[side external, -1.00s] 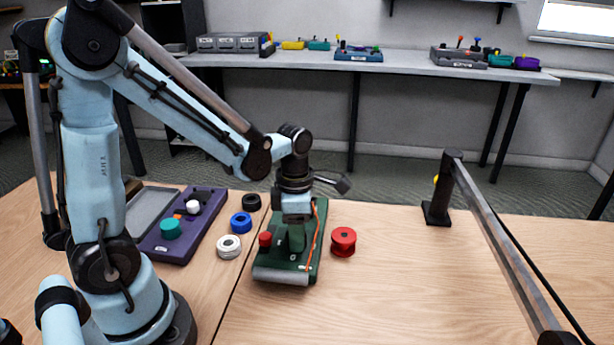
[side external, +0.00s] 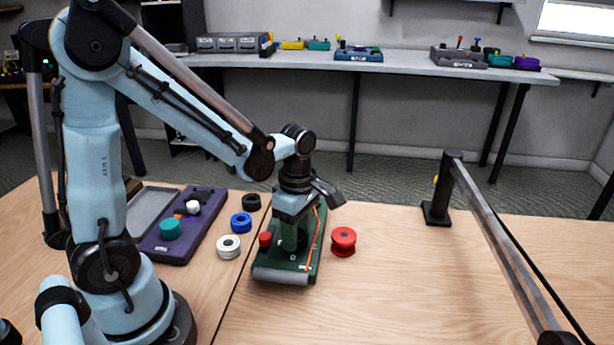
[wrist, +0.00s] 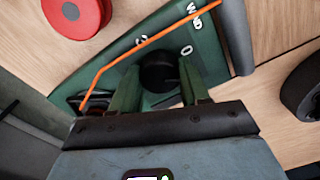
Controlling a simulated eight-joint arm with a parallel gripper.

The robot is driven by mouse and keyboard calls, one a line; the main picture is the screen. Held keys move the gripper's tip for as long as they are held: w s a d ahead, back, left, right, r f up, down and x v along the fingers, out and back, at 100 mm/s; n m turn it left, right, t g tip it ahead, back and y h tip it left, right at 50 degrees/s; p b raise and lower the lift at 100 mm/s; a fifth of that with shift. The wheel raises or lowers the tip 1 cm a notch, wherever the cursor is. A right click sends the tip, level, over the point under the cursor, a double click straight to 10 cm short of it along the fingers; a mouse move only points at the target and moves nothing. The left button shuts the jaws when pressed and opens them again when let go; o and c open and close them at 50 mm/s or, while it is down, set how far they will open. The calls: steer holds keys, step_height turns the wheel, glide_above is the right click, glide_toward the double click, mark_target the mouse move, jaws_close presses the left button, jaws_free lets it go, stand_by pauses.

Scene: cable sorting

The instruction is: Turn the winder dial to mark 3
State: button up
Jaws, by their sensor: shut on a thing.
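The green winder (side external: 268,272) sits on the table under my gripper, with an orange cable (side external: 313,240) along its right side. It also shows in the wrist view (wrist: 205,45), with white marks, among them a "0", beside the dial. The black winder dial (wrist: 158,72) is a round knob between my fingers. My gripper (wrist: 160,85) is shut on the dial, one green finger on each side. In the side view my gripper (side external: 293,235) points down at the winder and hides the dial. I cannot read which mark the dial points to.
A red spool (side external: 343,241) stands right of the winder. Blue (side external: 241,222), white (side external: 229,246) and black (side external: 251,202) spools stand to its left. A purple panel (side external: 178,250) lies further left. The table at the right is clear up to a metal rail (side external: 490,225).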

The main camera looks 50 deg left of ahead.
steer(key=m, duration=0.5)
steer(key=shift+m, duration=0.3)
steer(key=m, duration=0.6)
steer(key=shift+d+y, duration=0.1)
steer(key=shift+y, duration=0.2)
steer(key=m, duration=0.5)
steer(key=shift+s+m, duration=0.1)
steer(key=shift+m, duration=0.3)
steer(key=m, duration=0.6)
steer(key=shift+t, duration=0.3)
steer(key=m, duration=0.5)
steer(key=shift+m, duration=0.4)
steer(key=m, duration=0.6)
steer(key=shift+a+t, duration=0.2)
steer(key=shift+t, duration=0.1)
steer(key=m, duration=0.6)
steer(key=shift+m, duration=0.3)
steer(key=m, duration=0.5)
steer(key=shift+h, duration=0.4)
steer(key=shift+m, duration=0.4)
